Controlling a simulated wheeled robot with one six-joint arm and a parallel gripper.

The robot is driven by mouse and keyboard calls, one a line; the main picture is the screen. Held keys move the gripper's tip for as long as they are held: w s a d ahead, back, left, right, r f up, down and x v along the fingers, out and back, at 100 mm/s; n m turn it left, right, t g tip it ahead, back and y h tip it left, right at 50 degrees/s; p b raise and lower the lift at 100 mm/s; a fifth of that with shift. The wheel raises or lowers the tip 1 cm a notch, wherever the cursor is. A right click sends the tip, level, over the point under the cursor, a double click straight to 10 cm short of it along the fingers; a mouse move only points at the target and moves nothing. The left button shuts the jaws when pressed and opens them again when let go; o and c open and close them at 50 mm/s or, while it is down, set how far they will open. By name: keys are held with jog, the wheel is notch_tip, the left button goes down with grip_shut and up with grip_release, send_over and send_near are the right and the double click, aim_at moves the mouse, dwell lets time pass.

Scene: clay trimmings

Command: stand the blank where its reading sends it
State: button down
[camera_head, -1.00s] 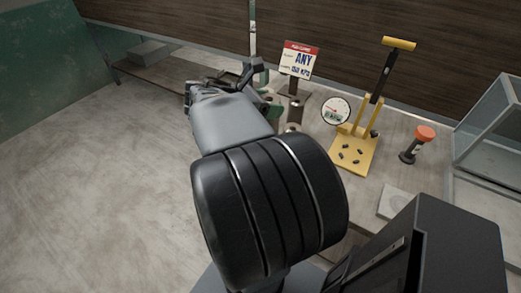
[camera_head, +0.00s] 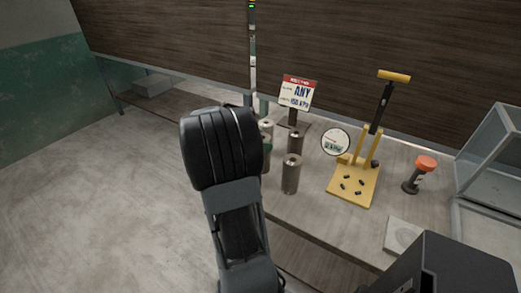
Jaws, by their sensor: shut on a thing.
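Several grey-brown cylinders stand upright on the bench (camera_head: 310,215): one in front (camera_head: 291,174), one behind it (camera_head: 295,143), and others at the left, partly hidden by my arm. I cannot tell which is the blank. A sign (camera_head: 298,93) with a red header reads "ANY" above a smaller line that looks like "150 KPA". A round gauge (camera_head: 335,141) has a needle and a small green display, too small to read. My gripper is hidden behind my arm's black joint, so its jaws and anything in them do not show.
A yellow stand (camera_head: 353,185) with a tall handle and several small dark pieces on its plate is right of the cylinders. An orange-topped tool (camera_head: 425,165), a pale square plate (camera_head: 403,236) and a glass-sided case (camera_head: 490,150) are farther right.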

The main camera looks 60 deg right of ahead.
jog(key=shift+w+d+f, duration=0.15)
jog(key=shift+w+f, duration=0.05)
jog(key=shift+f, duration=0.85)
jog(key=shift+w+d+f, duration=0.15)
jog(key=shift+f, duration=0.85)
jog(key=shift+f, duration=0.2)
jog(key=shift+c, duration=1.1)
grip_release()
